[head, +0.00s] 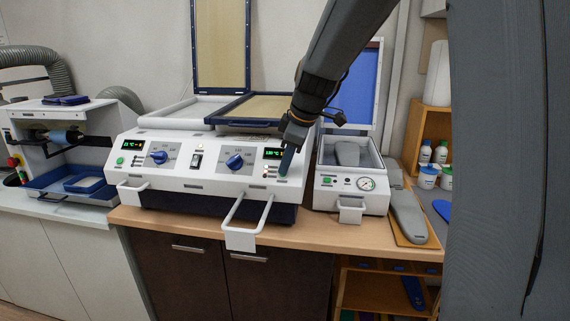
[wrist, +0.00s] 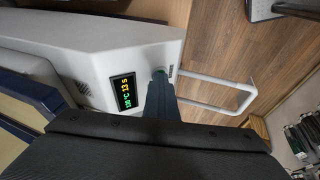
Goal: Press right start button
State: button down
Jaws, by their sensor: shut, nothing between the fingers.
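The white heating machine (head: 200,170) stands on the wooden counter with two control sections. Its right section has a lit display (head: 273,154), which also shows in the wrist view (wrist: 125,93), and a blue knob (head: 235,161). My gripper (head: 285,168) is shut and empty, pointing down at the front panel just right of that display. In the wrist view its fingertips (wrist: 160,82) are at the green right start button (wrist: 160,70), covering most of it. I cannot tell whether they touch it. The left start button (head: 120,160) is green and uncovered.
A white handle (head: 248,215) juts out from the machine's front below the right section. A smaller white press (head: 345,185) with a gauge stands close at the right. A grinding machine (head: 65,150) is at the left.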

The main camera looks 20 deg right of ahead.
jog(key=shift+d+f, duration=0.1)
jog(key=shift+f, duration=0.2)
jog(key=s+a+v, duration=0.1)
jog(key=a+v, duration=0.1)
jog(key=v, duration=1.2)
jog(key=shift+b, duration=0.4)
jog(key=shift+f, duration=0.1)
jog(key=s+f+m+g+h, duration=0.1)
jog(key=s+f+m, duration=0.5)
jog(key=f, duration=0.8)
jog(key=s+f+m+g+h, duration=0.1)
jog(key=s+f+m, duration=0.5)
jog(key=s+f, duration=0.6)
notch_tip(320, 180, down, 2)
jog(key=shift+s+f+m+g+b, duration=0.1)
jog(key=shift+s+m+g+b, duration=0.2)
jog(key=shift+s+g+b, duration=0.1)
jog(key=shift+w, duration=0.1)
dwell(2.6)
